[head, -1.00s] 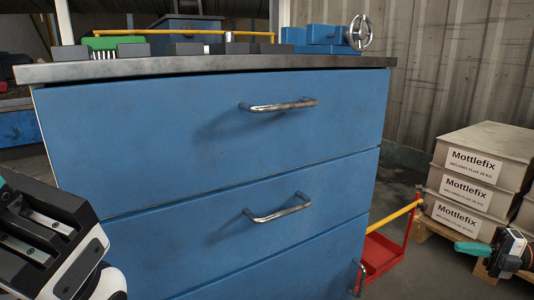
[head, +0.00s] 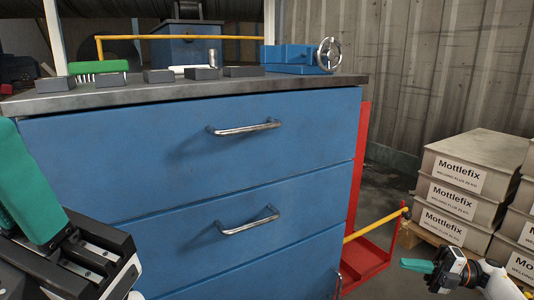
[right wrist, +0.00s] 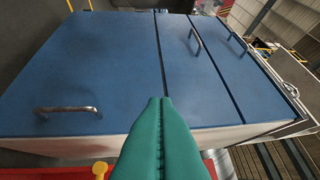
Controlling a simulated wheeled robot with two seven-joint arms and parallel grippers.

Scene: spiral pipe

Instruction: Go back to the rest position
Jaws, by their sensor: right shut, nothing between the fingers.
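My right gripper (head: 417,265) is at the lower right of the head view, in front of the stacked boxes, with green fingers pointing left. In the right wrist view its two green fingers (right wrist: 160,135) are pressed together with nothing between them. My left gripper (head: 28,185) is at the lower left edge of the head view, close to the camera. One green finger and its rails show; the other finger is not clearly visible. The blue drawer cabinet (head: 190,160) stands ahead between the grippers, with its drawers closed. It also shows in the right wrist view (right wrist: 110,60).
A grey worktop (head: 300,82) on the cabinet holds a blue vise (head: 295,57), dark blocks and a green-backed brush (head: 98,67). A red stand (head: 370,262) with a yellow bar is right of the cabinet. Mottlefix boxes (head: 465,165) are stacked on a pallet at the right.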

